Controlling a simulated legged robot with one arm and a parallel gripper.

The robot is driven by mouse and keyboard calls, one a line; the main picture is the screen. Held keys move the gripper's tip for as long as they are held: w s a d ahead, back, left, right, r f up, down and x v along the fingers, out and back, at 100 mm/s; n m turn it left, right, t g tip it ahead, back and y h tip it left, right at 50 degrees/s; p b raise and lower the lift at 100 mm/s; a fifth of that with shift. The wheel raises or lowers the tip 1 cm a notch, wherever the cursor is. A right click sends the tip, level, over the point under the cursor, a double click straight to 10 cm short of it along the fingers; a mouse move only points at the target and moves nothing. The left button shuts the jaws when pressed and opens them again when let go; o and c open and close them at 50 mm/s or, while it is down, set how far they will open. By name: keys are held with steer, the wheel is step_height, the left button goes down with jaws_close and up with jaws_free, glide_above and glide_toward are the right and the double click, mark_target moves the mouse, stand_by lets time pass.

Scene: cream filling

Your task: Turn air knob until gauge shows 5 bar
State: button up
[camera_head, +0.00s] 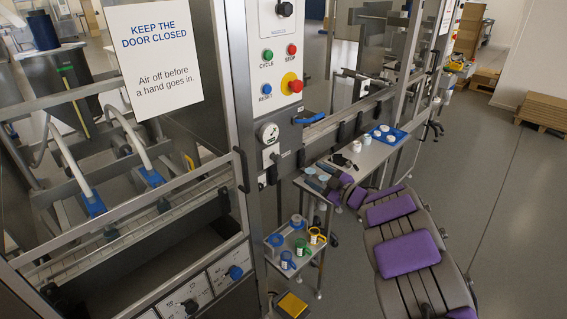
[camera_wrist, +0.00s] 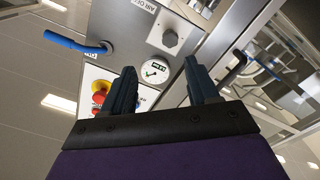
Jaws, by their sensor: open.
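The air gauge (camera_wrist: 155,70) is a small round white dial with a dark needle; it shows between my fingers in the wrist view. Its reading is too small to tell. A grey knob (camera_wrist: 170,39) sits on the metal plate beside the gauge, above it in this turned picture. In the head view the gauge (camera_head: 268,133) is on the machine's post, with the knob (camera_head: 273,156) just below it. My gripper (camera_wrist: 160,75) is open and empty, with its two dark fingers pointing toward the panel. I see no contact with the knob.
A control panel with a red emergency stop (camera_head: 291,83) is above the gauge. A blue handle (camera_head: 310,118) sticks out at the right of the post. A shelf of coloured cups (camera_head: 300,243) stands below.

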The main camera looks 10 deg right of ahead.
steer(key=b, duration=0.1)
glide_toward(281, 159)
steer(key=w+a, duration=0.3)
steer(key=a, duration=0.2)
steer(key=b+x, duration=0.1)
steer(key=x, duration=0.5)
steer(key=shift+w+d, duration=0.1)
steer(key=shift+w, duration=0.15)
steer(key=shift+w+d+f, duration=0.1)
steer(key=shift+w+d, duration=0.05)
steer(key=shift+d, duration=1.05)
steer(key=shift+c, duration=0.9)
steer(key=shift+a, duration=0.7)
steer(key=c, duration=0.8)
steer(key=shift+d, duration=0.2)
steer(key=shift+c, duration=0.3)
